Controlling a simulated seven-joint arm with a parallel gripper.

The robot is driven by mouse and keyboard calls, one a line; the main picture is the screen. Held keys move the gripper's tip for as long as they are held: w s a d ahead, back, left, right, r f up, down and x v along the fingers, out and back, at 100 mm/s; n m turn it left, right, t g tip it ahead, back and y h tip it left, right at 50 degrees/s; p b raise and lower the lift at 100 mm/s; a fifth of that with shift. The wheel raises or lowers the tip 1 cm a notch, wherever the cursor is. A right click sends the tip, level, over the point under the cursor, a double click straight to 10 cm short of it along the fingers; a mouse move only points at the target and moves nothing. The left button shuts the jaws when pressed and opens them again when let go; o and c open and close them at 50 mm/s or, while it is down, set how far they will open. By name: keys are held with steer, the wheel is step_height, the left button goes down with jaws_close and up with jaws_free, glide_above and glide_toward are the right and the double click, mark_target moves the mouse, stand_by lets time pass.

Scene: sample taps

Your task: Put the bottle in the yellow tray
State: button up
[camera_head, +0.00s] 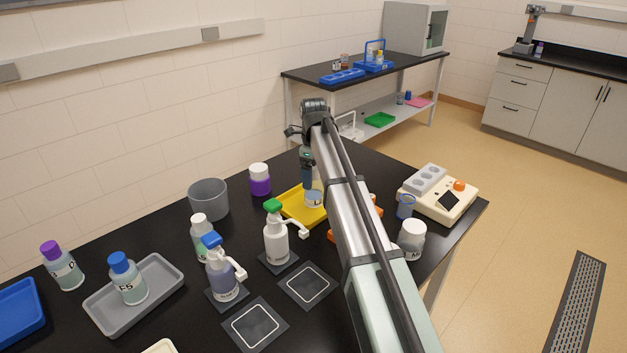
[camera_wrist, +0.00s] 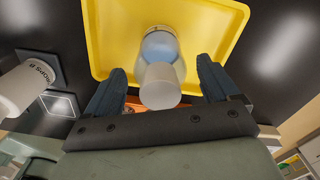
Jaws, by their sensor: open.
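The yellow tray (camera_head: 292,208) lies on the black bench, partly hidden behind my arm in the head view. It fills the upper middle of the wrist view (camera_wrist: 105,25). A bottle with a whitish cap and clear bluish body (camera_wrist: 160,47) appears to stand upright on the tray floor. Its lower part shows under my gripper in the head view (camera_head: 313,198). My gripper (camera_wrist: 161,68) is open, with a finger on either side of the bottle and visible gaps between. In the head view my gripper (camera_head: 307,172) points down over the tray.
A purple-bodied jar (camera_head: 260,180) and grey beaker (camera_head: 208,198) stand left of the tray. A white pump bottle (camera_head: 276,238) is close in front. A blue-capped pump bottle (camera_head: 222,270) and grey tray (camera_head: 160,278) are further left. A cream device (camera_head: 440,200) is right.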

step_height(320, 180, up, 10)
steer(key=shift+f, duration=0.2)
stand_by(0.5)
